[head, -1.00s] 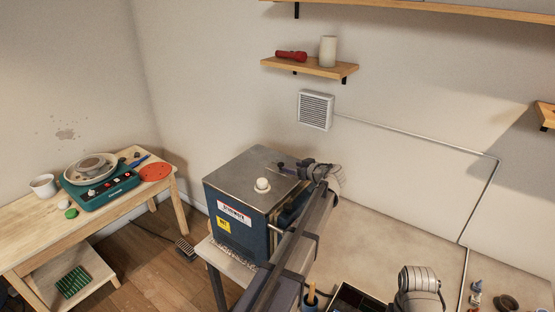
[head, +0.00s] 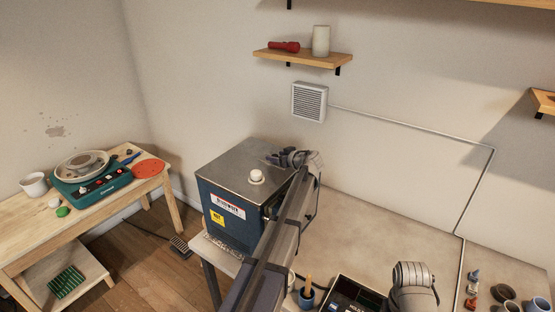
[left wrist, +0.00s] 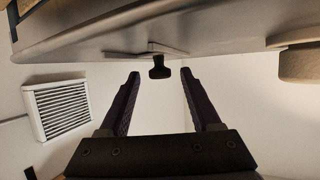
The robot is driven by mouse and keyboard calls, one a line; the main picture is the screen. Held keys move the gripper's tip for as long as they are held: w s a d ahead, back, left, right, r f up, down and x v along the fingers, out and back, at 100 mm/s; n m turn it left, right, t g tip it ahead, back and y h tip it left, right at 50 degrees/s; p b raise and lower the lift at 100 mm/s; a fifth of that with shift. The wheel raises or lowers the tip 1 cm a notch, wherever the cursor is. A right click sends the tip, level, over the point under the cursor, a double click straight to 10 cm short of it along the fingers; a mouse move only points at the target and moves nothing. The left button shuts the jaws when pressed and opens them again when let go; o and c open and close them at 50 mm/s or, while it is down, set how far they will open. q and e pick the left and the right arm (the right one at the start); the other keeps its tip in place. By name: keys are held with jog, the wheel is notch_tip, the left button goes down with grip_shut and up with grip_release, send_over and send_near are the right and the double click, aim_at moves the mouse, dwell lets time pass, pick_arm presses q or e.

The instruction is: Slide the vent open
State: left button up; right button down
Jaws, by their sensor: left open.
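The blue kiln (head: 225,200) has a flat grey metal lid (head: 236,160) with a pale round knob (head: 256,177) on it. In the left wrist view, which looks upside down, a small dark tab (left wrist: 158,70) on a thin metal strip (left wrist: 147,53) sticks out from the lid; it looks like the slide of the lid vent. My left gripper (head: 270,157) is low over the back right of the lid. Its fingers (left wrist: 160,77) are open, with the tab showing between their tips. Contact cannot be told. In the head view the tab cannot be made out. My right gripper is out of view.
A white louvred grille (head: 309,102) is on the wall, below a shelf (head: 303,60) with a red torch and pale cylinder. A wooden table (head: 108,196) with a pottery wheel stands left. A pen cup (head: 306,298) and small pots stand on the worktop (head: 375,230).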

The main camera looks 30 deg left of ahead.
pick_arm(q)
jog(key=shift+r, duration=0.1)
grip_shut()
dwell(0.4)
dwell(0.8)
